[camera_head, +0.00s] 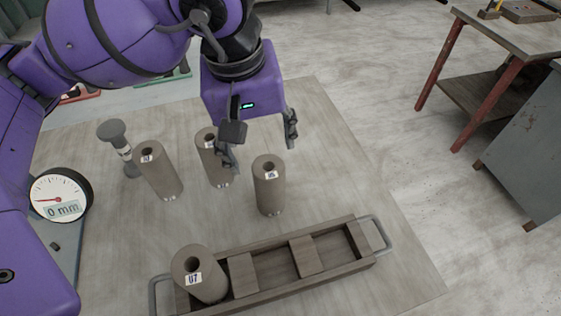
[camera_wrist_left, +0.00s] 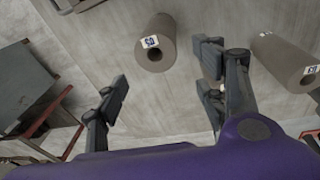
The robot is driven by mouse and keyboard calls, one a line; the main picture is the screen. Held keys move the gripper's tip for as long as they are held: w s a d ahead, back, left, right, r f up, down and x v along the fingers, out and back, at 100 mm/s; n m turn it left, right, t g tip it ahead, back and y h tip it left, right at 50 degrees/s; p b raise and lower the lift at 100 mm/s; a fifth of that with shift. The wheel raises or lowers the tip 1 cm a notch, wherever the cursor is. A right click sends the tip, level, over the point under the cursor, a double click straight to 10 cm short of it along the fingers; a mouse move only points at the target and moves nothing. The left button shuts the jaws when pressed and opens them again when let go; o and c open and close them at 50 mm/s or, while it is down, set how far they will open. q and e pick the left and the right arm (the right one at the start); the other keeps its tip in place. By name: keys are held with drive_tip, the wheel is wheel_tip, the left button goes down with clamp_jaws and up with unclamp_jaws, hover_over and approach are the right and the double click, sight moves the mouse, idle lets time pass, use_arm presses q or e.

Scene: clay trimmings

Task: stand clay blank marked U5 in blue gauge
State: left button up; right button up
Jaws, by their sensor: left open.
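The clay blank marked U5 (camera_head: 269,190) is a grey-brown hollow cylinder standing upright on the table, its small white label partly hard to read. It also shows in the left wrist view (camera_wrist_left: 155,45). My left gripper (camera_head: 261,142) is open and empty, pointing down above and behind this blank. In the left wrist view the blank lies ahead of the open fingers (camera_wrist_left: 165,70), with no contact visible. A dial gauge (camera_head: 60,194) with a white face reading 0 mm stands at the left, partly cut by my arm; I cannot make out blue on it. My right gripper is out of view.
Two similar blanks (camera_head: 160,172) (camera_head: 207,160) stand left of U5, beside a grey knobbed tool (camera_head: 116,132). A wooden tray (camera_head: 345,268) with wire handles lies in front, a blank marked 07 (camera_head: 204,285) in its left end. Table is bare at right.

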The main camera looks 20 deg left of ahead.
sight(268, 168)
use_arm(q)
drive_tip(key=m, duration=0.5)
drive_tip(key=shift+s+d+r+m, duration=0.1)
drive_tip(key=shift+s+d+m, duration=0.1)
drive_tip(key=shift+s+m, duration=0.2)
drive_tip(key=m, duration=0.4)
drive_tip(key=shift+s+d, duration=0.15)
drive_tip(key=shift+m, duration=1)
drive_tip(key=f, duration=0.5)
drive_tip(key=d+f, duration=0.1)
drive_tip(key=f, duration=0.2)
drive_tip(key=shift+w+p, duration=0.4)
drive_tip(key=shift+a, duration=0.1)
drive_tip(key=shift+r, duration=0.1)
clamp_jaws()
